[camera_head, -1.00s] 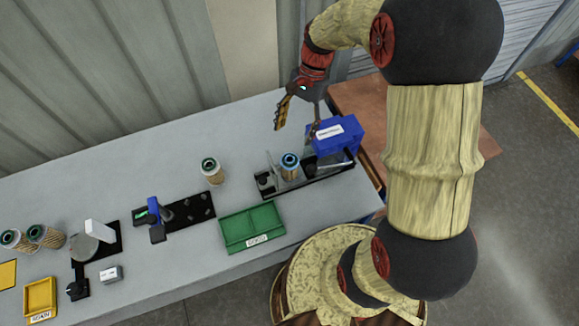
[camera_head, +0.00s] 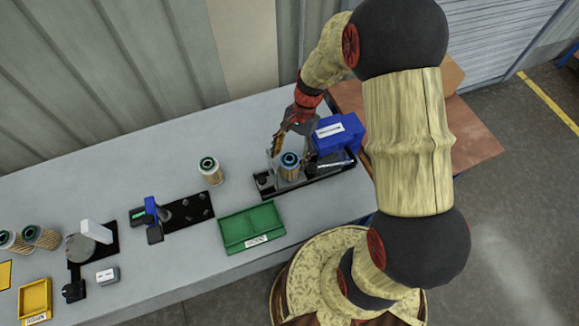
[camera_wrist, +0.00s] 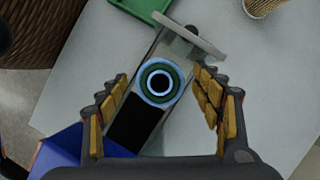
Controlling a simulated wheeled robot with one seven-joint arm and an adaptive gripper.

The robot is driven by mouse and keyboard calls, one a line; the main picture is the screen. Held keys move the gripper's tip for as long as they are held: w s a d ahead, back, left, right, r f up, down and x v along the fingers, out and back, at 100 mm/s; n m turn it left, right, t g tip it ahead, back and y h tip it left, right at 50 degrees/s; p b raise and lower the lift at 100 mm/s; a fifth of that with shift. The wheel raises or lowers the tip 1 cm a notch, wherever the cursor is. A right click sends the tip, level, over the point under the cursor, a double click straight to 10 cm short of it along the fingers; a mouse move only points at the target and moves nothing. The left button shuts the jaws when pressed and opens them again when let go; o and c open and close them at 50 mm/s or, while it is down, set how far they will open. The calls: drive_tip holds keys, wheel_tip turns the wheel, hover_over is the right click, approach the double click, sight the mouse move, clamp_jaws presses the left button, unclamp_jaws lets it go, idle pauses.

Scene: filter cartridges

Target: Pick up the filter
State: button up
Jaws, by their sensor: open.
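A filter with a blue ring on its top (camera_head: 290,166) stands upright in a black-based fixture (camera_head: 325,182) at the right part of the bench. In the wrist view its blue ringed top (camera_wrist: 160,82) shows between the finger pads, seen from above. My gripper (camera_head: 294,140) is open and empty, just above and behind this filter in the head view. The fingers lie on either side of it, apart from it. The filter's lower body is hidden in the wrist view.
A blue box (camera_head: 338,133) stands close behind the fixture. A clear plate (camera_wrist: 190,36) stands by the filter. A green tray (camera_head: 251,228) lies in front. Another filter (camera_head: 210,172) stands to the left, with more filters (camera_head: 40,237) at the far left.

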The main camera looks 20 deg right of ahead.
drive_tip(key=shift+s+a+f, duration=0.1)
drive_tip(key=shift+a+f, duration=0.05)
drive_tip(key=shift+f, duration=0.35)
drive_tip(key=shift+c, duration=0.8)
drive_tip(key=c, duration=1.4)
